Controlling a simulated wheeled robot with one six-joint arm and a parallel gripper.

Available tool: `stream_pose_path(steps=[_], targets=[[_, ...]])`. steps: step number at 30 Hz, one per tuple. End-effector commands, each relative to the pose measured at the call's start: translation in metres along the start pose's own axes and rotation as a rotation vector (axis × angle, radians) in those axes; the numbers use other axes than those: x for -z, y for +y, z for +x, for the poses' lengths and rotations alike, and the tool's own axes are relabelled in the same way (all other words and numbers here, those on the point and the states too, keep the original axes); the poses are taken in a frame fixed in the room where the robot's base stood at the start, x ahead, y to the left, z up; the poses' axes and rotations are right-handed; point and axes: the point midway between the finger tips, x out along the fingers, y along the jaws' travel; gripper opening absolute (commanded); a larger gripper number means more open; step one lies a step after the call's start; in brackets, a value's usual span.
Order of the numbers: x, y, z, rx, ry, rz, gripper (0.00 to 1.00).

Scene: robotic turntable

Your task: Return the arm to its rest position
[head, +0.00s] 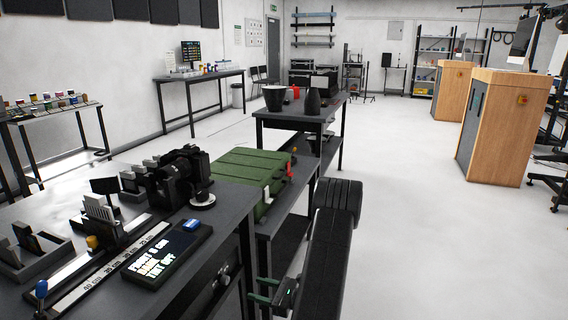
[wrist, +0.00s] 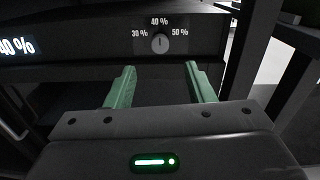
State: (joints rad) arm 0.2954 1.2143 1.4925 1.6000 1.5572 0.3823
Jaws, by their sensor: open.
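My gripper (head: 260,290) is low beside the right side of the dark bench, at the bottom of the head view, with my black arm folded above it. In the wrist view its two green fingers (wrist: 159,70) are apart with nothing between them. Beyond them is a dark panel with a round dial (wrist: 160,43) marked 30 %, 40 % and 50 %. The fingers look apart from the dial, though the exact gap is hard to tell.
The near bench (head: 236,200) carries a camera (head: 181,175), a display box (head: 167,252) and a ruler strip (head: 105,275). A green case (head: 248,168) lies beyond. Bench legs (wrist: 250,45) stand right of the gripper. Open floor (head: 420,240) lies to the right.

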Motion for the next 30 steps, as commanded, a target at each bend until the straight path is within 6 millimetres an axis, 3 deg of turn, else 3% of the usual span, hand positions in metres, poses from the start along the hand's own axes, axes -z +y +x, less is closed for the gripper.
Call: stream_pose_path(steps=[15,30], targets=[[0.002,0.002,0.104,-0.004,0.0,-0.012,0.49],[0.004,0.001,0.1,0.0,0.008,-0.382,0.49]])
